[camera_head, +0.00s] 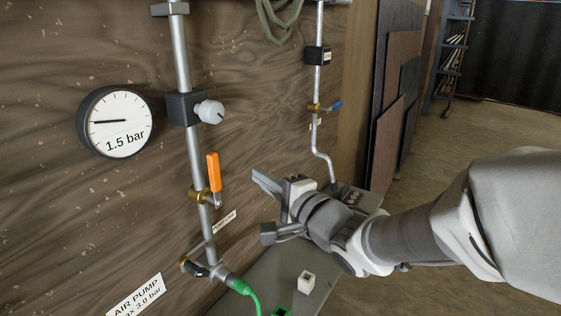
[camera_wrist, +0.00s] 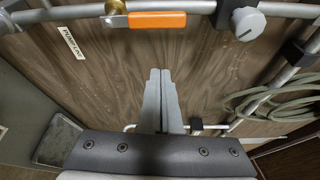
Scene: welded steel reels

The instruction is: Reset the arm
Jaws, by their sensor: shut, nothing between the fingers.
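My arm reaches in from the right in the head view, and my gripper (camera_head: 258,176) points toward the wooden panel. In the wrist view the two fingers of my gripper (camera_wrist: 160,75) lie side by side, shut and empty. An orange-handled valve (camera_head: 213,172) on the left steel pipe is to the left of my gripper. Its orange lever (camera_wrist: 157,19) also shows at the top of the wrist view, beyond the fingertips and apart from them.
A round gauge (camera_head: 115,122) marked 1.5 bar and a grey knob (camera_head: 210,112) are on the panel. A blue-handled valve (camera_head: 333,105) sits on the right pipe. A white block (camera_head: 306,282) and a green hose (camera_head: 245,288) lie low near the grey ledge. Open floor is at the right.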

